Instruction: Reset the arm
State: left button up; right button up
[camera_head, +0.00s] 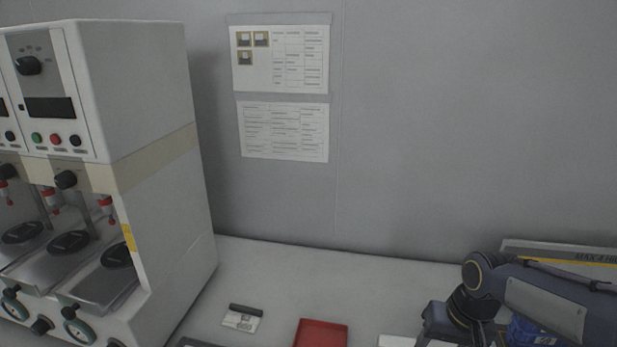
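My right arm (545,303) comes in from the lower right, over the right end of the white table. A dark joint housing (470,300) of this arm hangs near the table's right part. My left arm and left gripper do not show.
A large white machine (160,170) with knobs and buttons stands at the left. A red tray (321,333) and a small black-and-white item (242,317) lie on the white table (280,275). A grey box (560,251) is behind my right arm. Papers (281,90) hang on the wall.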

jog(key=s+a+r+t+y, duration=0.1)
jog(key=s+a+r+t, duration=0.1)
jog(key=s, duration=0.6)
jog(key=s+a+r+n+t+y+p, duration=0.1)
jog(key=s+a+r+t, duration=0.1)
jog(key=s, duration=0.6)
jog(key=shift+a, duration=0.55)
jog(key=shift+s+r, duration=0.1)
